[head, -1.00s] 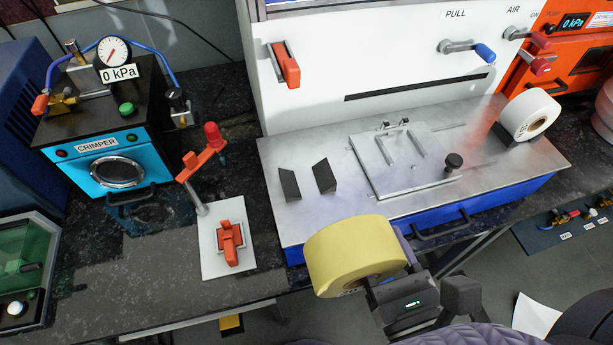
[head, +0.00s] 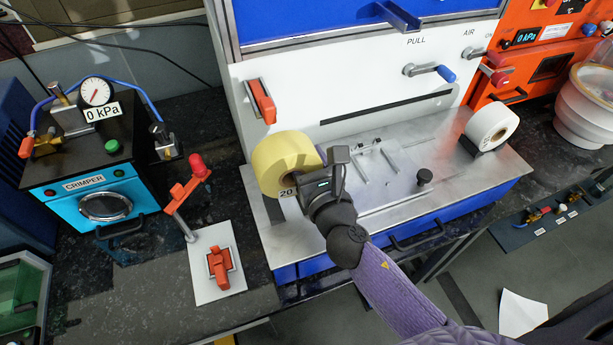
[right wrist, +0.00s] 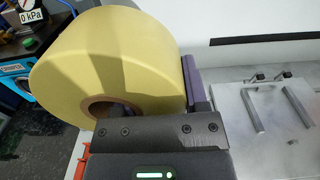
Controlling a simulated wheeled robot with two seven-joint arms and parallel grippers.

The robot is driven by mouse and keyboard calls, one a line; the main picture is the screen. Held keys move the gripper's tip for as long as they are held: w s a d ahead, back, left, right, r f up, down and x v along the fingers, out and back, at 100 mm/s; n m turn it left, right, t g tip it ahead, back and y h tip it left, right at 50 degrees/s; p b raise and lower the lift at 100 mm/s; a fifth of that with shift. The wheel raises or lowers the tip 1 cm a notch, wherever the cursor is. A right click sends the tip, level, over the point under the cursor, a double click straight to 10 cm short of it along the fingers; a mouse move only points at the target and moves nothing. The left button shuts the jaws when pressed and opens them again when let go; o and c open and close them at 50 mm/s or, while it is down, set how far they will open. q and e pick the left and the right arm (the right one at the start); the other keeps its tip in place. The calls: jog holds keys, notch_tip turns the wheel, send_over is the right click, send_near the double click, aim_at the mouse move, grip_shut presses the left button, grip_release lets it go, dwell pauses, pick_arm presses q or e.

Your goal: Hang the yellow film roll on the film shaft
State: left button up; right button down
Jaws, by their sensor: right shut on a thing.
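The yellow film roll (head: 283,160) is held in my right gripper (head: 322,178), above the metal deck of the white and blue machine. In the right wrist view the roll (right wrist: 115,60) fills the upper left, with its brown core opening showing above the gripper's black body. My left gripper is not in view.
A white roll (head: 490,127) rests at the deck's right end. The deck (head: 440,195) carries a raised plate and a black knob (head: 424,177). Red (head: 261,101) and blue (head: 445,73) handles stick out of the white panel. The crimper (head: 95,200) and a red lever stand (head: 185,195) are left.

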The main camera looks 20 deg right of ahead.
notch_tip(320, 180, down, 4)
jog(key=b, duration=0.2)
jog(key=shift+s+b, duration=0.15)
jog(key=shift+b, duration=0.15)
notch_tip(320, 180, down, 3)
jog(key=b, duration=0.2)
jog(key=shift+b, duration=0.3)
jog(key=shift+w+r, duration=0.2)
jog(key=shift+w, duration=0.05)
jog(key=shift+f, duration=0.2)
jog(key=shift+c, duration=0.6)
grip_release()
jog(key=s+b, duration=0.1)
jog(key=s, duration=0.4)
jog(key=s+b, duration=0.1)
jog(key=s, duration=0.3)
jog(key=shift+s+d+f, duration=0.15)
jog(key=shift+s, duration=0.4)
